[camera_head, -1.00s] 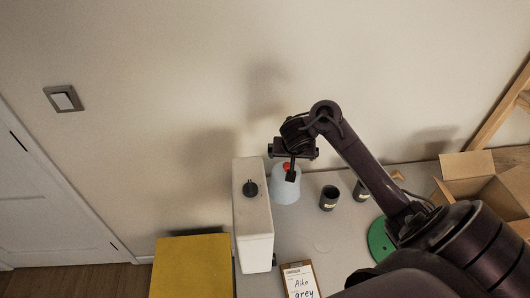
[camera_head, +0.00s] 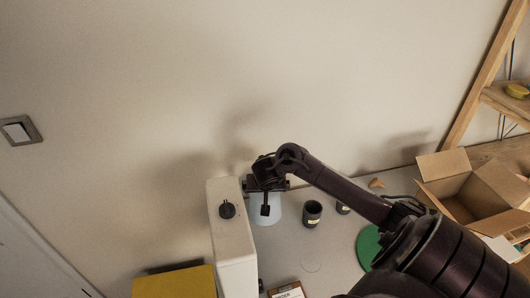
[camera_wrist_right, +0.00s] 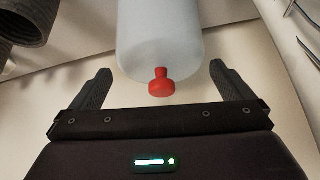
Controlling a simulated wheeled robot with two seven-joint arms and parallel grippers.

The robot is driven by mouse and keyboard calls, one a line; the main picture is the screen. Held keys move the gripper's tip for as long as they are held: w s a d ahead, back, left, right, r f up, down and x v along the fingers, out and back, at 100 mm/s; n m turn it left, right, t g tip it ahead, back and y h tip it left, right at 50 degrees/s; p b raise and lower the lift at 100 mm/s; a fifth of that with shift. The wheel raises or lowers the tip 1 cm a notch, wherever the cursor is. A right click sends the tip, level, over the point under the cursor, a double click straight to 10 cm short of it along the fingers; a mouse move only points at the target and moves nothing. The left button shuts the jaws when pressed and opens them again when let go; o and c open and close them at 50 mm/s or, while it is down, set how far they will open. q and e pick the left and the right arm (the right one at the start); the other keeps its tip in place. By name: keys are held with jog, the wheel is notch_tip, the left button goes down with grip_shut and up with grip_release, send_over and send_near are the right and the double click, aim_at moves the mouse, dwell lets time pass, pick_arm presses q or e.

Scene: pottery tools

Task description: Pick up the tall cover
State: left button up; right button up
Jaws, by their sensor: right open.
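A pale blue-grey cover (camera_head: 265,216) with a rounded body stands on the grey table, partly hidden behind my right gripper (camera_head: 266,194) in the head view. In the right wrist view the same cover (camera_wrist_right: 160,38) shows its red knob (camera_wrist_right: 161,84) between the spread fingers of my right gripper (camera_wrist_right: 160,70). The gripper is open and empty, close to the knob. I cannot tell whether a finger touches the cover. My left gripper is in neither view.
A tall white box (camera_head: 232,245) with a black knob stands close left of the cover. Dark cups (camera_head: 312,214) and a green disc (camera_head: 368,246) are to the right. An open cardboard box (camera_head: 465,200) stands farther right. The wall is close behind.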

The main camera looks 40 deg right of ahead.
jog(key=x, duration=0.4)
jog(key=shift+w+d+f+b, duration=0.1)
jog(key=shift+w+b, duration=0.05)
jog(key=shift+b, duration=0.2)
jog(key=shift+c, duration=0.8)
jog(key=c, duration=0.5)
